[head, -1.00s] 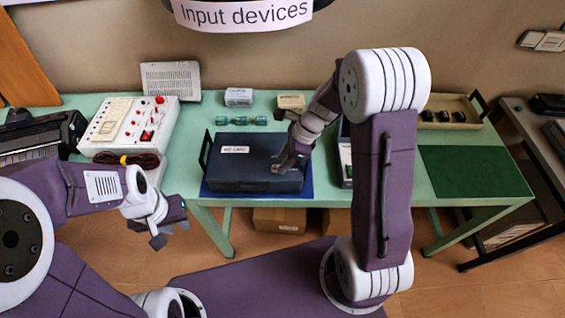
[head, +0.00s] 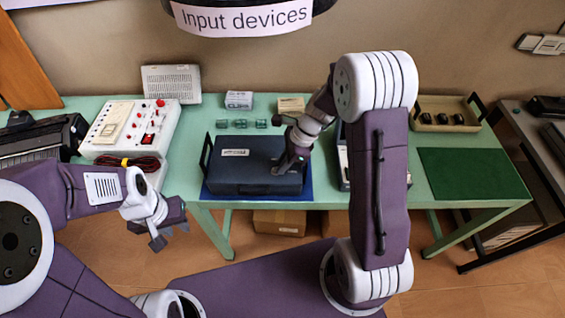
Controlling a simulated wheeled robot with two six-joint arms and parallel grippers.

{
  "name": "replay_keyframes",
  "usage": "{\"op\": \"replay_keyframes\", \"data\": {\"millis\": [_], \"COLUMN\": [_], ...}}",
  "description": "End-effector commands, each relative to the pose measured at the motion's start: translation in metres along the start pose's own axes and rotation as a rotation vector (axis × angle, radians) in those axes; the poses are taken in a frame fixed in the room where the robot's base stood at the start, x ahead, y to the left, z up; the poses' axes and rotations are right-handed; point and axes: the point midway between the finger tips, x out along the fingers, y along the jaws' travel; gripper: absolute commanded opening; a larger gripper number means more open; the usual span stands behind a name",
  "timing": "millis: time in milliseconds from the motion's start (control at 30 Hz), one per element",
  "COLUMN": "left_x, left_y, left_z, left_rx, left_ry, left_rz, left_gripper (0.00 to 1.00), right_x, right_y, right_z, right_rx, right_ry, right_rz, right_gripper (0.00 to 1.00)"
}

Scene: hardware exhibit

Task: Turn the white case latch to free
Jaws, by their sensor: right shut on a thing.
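A dark blue case (head: 237,176) with a white label lies on a blue mat (head: 212,194) at the front of the green table. My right gripper (head: 284,170) is at the right part of the case's top, near its front edge. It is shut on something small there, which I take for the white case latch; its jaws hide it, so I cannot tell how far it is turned. My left gripper (head: 172,238) is open and empty, in front of the table's left end, away from the case.
A white control box (head: 112,128) with red knobs and a coiled cable (head: 127,162) stand left of the case. Several small teal parts (head: 240,124) and two small boxes lie behind it. A tray (head: 442,112) and a clear green mat (head: 474,174) are at the right.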

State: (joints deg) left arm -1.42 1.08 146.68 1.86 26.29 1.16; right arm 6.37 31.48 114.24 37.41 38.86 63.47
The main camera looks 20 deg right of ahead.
Motion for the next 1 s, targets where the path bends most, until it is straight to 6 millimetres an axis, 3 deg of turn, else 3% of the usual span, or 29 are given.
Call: {"op": "replay_keyframes", "data": {"millis": [500, 1000], "left_x": [-0.047, -0.07], "left_y": [0.001, 0.001], "left_z": [-0.005, -0.007], "left_rx": [0.0, 0.0], "left_ry": [0.0, 0.0], "left_rz": [0.0, 0.0], "left_gripper": [0.28, 0.28], "right_x": [-0.003, 0.002], "right_y": [-0.01, -0.018], "right_z": [0.004, 0.01], "right_rx": [-0.426, -0.867], "right_ry": [-0.001, -0.001], "right_rz": [0.178, 0.359], "right_gripper": [0.0, 0.0]}}
